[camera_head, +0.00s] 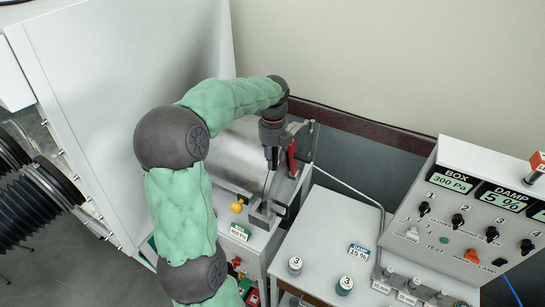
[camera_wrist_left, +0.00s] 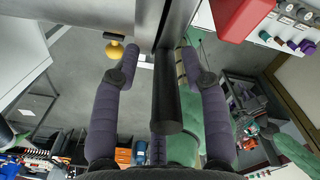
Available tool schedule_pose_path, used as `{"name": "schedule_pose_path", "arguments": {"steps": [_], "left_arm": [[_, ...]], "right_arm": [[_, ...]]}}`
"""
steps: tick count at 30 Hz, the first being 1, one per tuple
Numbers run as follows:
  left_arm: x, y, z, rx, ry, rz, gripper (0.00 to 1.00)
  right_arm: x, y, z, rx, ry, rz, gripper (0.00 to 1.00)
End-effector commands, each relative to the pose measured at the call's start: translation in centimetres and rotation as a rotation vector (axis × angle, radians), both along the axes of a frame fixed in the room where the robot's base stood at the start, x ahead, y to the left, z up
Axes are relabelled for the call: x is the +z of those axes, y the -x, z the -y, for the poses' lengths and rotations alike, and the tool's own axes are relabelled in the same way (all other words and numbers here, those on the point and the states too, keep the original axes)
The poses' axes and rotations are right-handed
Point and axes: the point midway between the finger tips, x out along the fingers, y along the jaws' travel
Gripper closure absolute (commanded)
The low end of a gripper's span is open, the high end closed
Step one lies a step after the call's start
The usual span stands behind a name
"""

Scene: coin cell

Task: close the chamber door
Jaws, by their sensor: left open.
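The chamber is a brushed-metal cylinder (camera_head: 232,155) lying on a white cabinet, its right end partly hidden by my left arm. A grey metal plate, probably the chamber door (camera_head: 283,190), stands at that end; I cannot tell whether it is fully seated. My left gripper (camera_head: 270,160) points down at this end. In the left wrist view the left gripper (camera_wrist_left: 155,60) is open, its purple fingers apart on either side of a black bar (camera_wrist_left: 166,95). Gaps show between bar and fingers. My right gripper is not in view.
A yellow knob (camera_head: 237,208) sits at the cylinder's front. A red part (camera_head: 292,158) stands beside the gripper. A control panel (camera_head: 475,215) with displays and knobs stands at right. A pipe (camera_head: 350,188) crosses behind the white worktop (camera_head: 315,250), which has bare room.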

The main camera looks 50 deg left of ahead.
Motion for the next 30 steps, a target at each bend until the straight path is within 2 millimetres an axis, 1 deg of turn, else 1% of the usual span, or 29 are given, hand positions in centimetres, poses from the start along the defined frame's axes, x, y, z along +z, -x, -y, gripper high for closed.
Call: {"name": "schedule_pose_path", "arguments": {"steps": [5,12,15,18,24,30], "left_arm": [[2.7,-0.1,-0.1,0.0,-0.001,0.005,0.55],[7.5,0.0,-0.2,0.001,-0.001,0.005,0.55],[9.2,0.1,-0.2,0.002,0.0,0.004,0.55],[10.3,0.1,-0.3,0.002,0.0,0.002,0.55],[11.4,0.1,-0.3,0.001,0.001,0.001,0.55],[11.5,0.2,-0.3,0.001,0.001,0.001,0.55]], "right_arm": [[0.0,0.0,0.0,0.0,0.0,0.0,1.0],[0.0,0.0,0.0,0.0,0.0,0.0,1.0],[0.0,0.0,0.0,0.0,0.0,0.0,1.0],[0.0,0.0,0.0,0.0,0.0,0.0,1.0],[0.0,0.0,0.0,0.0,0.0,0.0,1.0],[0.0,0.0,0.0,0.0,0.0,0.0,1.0]]}}
